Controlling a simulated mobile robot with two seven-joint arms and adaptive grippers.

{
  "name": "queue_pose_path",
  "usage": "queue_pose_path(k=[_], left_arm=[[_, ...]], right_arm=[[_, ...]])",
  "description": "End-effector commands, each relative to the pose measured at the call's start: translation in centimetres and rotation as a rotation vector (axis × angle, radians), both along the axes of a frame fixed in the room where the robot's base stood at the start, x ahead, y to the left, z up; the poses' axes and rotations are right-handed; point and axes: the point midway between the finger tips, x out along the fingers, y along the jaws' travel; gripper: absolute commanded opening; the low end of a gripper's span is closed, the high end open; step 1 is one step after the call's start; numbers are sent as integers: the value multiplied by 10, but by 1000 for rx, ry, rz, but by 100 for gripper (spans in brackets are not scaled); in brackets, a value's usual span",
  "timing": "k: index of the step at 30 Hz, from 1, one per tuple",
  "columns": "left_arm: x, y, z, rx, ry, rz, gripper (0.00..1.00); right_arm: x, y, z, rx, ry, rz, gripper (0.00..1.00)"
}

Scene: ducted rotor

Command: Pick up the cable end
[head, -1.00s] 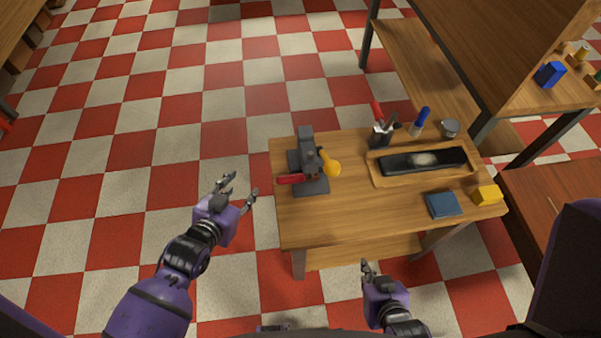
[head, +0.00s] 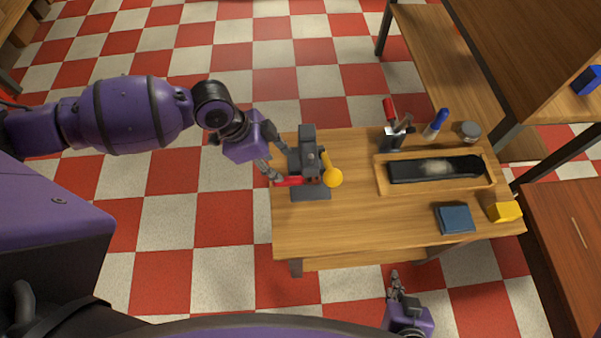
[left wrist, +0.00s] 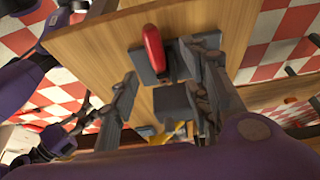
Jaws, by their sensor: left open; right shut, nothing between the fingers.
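I cannot make out a cable end in either view. A grey bench device (head: 308,150) stands on the wooden table's left part, with a red handle (head: 289,181) and a yellow ball-ended part (head: 333,177). My left gripper (head: 277,162) is open at the device's left side, its fingers close to the red handle. In the left wrist view, the red handle (left wrist: 153,48) shows between and beyond the spread fingers; I cannot tell whether they touch anything. My right gripper (head: 394,280) is shut and empty, in front of the table's near edge.
The wooden table (head: 355,218) has clear room at its front middle. A tray (head: 385,187) with a black insert, a tool holder (head: 391,139), a blue-handled tool (head: 436,122), a grey jar (head: 470,131), a blue block (head: 455,219) and a yellow block (head: 505,211) occupy its right part.

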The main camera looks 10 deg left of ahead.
Motion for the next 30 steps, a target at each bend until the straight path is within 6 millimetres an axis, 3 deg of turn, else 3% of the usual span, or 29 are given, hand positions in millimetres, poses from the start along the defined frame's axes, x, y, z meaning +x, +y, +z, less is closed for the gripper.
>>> queue_pose_path(k=[16, 25, 30], left_arm=[[1, -23, -66, -1, -2, -1, 44], [2, -25, -71, -2, -3, -1, 44], [2, -25, -71, -2, -3, -1, 23]], right_arm=[[-4, 3, -1, 2, 11, 15, 0], [-4, 3, -2, 3, 13, 15, 0], [-4, 4, -2, 5, 12, 9, 0]])
